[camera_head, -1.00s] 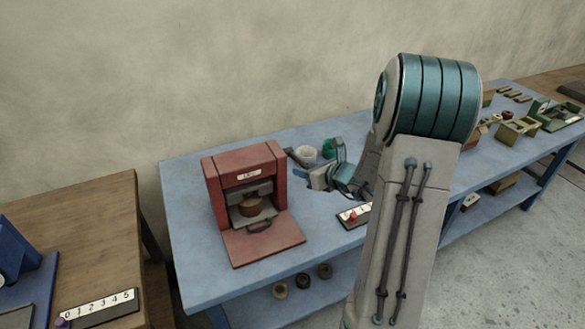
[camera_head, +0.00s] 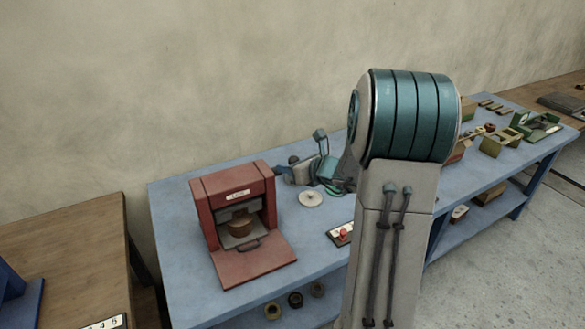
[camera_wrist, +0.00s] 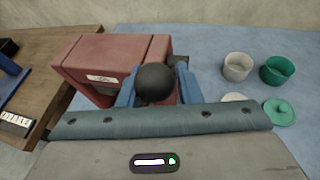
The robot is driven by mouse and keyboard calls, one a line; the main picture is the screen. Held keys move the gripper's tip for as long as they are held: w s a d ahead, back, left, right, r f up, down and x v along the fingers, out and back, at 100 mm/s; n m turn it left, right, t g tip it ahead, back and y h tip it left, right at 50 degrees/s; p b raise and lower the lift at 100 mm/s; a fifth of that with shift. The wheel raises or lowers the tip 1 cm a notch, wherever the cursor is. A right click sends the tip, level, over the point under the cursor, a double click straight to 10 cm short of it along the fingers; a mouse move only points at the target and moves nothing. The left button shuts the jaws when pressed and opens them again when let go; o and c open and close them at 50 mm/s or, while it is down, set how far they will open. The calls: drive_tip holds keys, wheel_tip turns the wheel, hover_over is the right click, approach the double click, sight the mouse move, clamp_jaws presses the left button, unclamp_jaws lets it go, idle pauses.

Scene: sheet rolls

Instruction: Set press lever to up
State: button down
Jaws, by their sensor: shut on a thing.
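The red press (camera_head: 232,195) stands on the blue table, its front flap (camera_head: 254,262) folded down flat. My gripper (camera_head: 284,172) is at the press's right side, near the height of its top. In the wrist view a round black knob (camera_wrist: 156,84) sits between the two blue fingers of my gripper (camera_wrist: 157,88), beside the press (camera_wrist: 110,57). The gripper is shut on this lever knob. The lever's arm is mostly hidden behind the knob and fingers, so its exact angle cannot be told.
A brown round piece (camera_head: 240,226) sits inside the press. A white lid (camera_head: 311,199) lies right of it. A white cup (camera_wrist: 237,66), a green cup (camera_wrist: 277,70) and a green lid (camera_wrist: 279,112) stand nearby. A wooden table (camera_head: 70,245) is at the left.

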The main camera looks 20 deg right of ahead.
drive_tip(key=shift+a+f, duration=0.1)
drive_tip(key=shift+a, duration=0.3)
drive_tip(key=c, duration=1.3)
unclamp_jaws()
drive_tip(key=shift+o, duration=1)
drive_tip(key=shift+w+a+f, duration=0.1)
drive_tip(key=shift+w+a, duration=0.05)
drive_tip(key=shift+s+d, duration=0.2)
drive_tip(key=shift+d, duration=0.25)
drive_tip(key=shift+s+d+r, duration=0.1)
drive_tip(key=shift+s+r, duration=0.1)
drive_tip(key=shift+s, duration=0.05)
drive_tip(key=b+v, duration=0.2)
drive_tip(key=v, duration=1.1)
drive_tip(key=shift+f, duration=0.1)
